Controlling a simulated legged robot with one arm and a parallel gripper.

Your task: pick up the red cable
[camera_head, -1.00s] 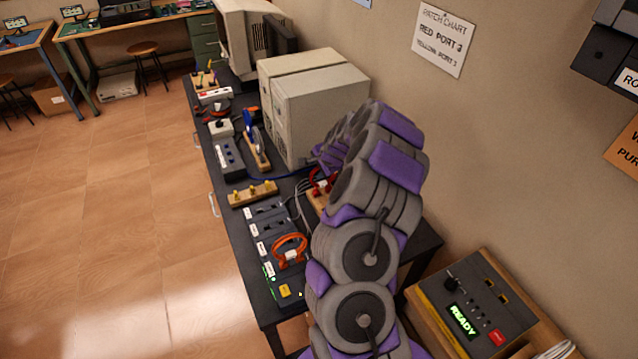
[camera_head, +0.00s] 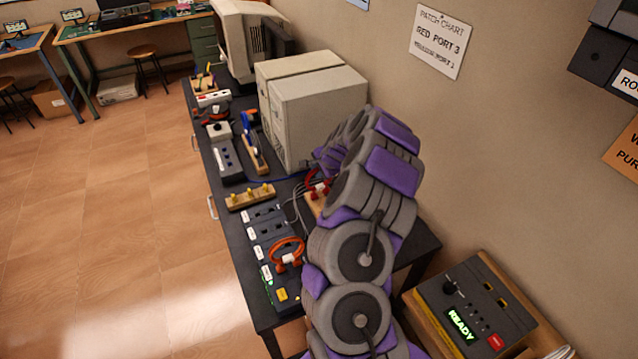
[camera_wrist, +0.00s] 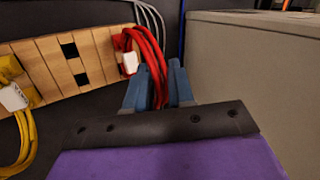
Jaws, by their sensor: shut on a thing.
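The red cable (camera_wrist: 150,50) is a coiled bundle with a white tag, at the right end of a slotted wooden rack (camera_wrist: 90,62) in the wrist view. My gripper (camera_wrist: 159,82) is shut on the red cable's strands, with one blue-grey finger on each side. The cable still lies against the rack's end. In the head view a small part of the red cable (camera_head: 318,184) shows beside my arm, and my arm hides the gripper there.
A yellow cable (camera_wrist: 25,135) hangs at the rack's left. A beige computer case (camera_head: 318,105) stands close by. An orange-red cable loop (camera_head: 287,252) rests on the dark port panel (camera_head: 262,232). A wooden strip with yellow pegs (camera_head: 250,197) lies behind it.

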